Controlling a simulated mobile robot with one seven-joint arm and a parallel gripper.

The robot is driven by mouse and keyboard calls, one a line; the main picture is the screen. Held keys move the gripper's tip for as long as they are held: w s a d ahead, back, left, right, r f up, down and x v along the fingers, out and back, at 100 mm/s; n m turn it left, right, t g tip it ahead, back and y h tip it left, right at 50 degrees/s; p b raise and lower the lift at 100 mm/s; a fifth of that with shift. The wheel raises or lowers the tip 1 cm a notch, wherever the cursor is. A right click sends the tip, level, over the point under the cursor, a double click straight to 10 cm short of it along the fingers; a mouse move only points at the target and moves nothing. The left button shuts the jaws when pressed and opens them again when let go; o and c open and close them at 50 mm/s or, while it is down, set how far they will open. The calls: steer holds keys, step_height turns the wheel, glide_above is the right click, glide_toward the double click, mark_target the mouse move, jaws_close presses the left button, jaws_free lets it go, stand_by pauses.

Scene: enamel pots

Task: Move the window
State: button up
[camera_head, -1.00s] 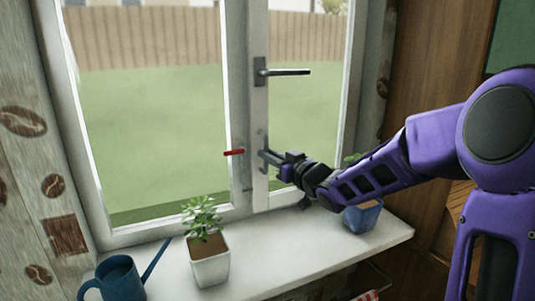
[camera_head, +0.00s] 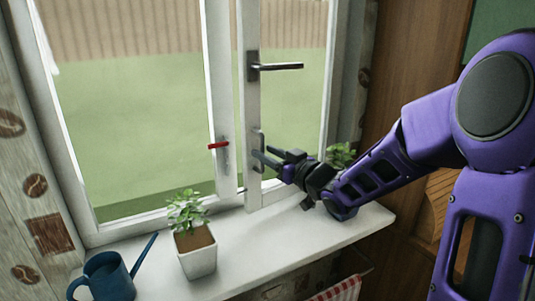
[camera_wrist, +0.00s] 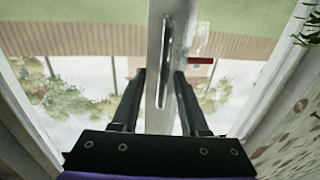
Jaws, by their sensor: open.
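The window's right sash (camera_head: 251,105) has a white frame and stands slightly ajar, with a gap beside the fixed post (camera_head: 220,90). It carries a dark lever handle (camera_head: 275,66) and, lower down, a grey pull bar (camera_head: 258,140). My gripper (camera_head: 262,157) is open at the pull bar. In the wrist view the fingers of my gripper (camera_wrist: 160,78) stand on either side of the sash stile and the pull bar (camera_wrist: 167,48). I cannot tell whether they touch it. A small red handle (camera_head: 218,145) sits on the left post.
A white potted plant (camera_head: 197,257) and a blue watering can (camera_head: 110,278) stand on the white sill (camera_head: 270,245). Leaves of another plant (camera_head: 342,156) show behind my arm. A wooden wall (camera_head: 410,60) is at the right. A red checked cloth (camera_head: 338,291) hangs below.

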steer(key=p+v, duration=0.1)
steer(key=v, duration=1.6)
steer(key=shift+s, duration=0.2)
steer(key=shift+d, duration=0.15)
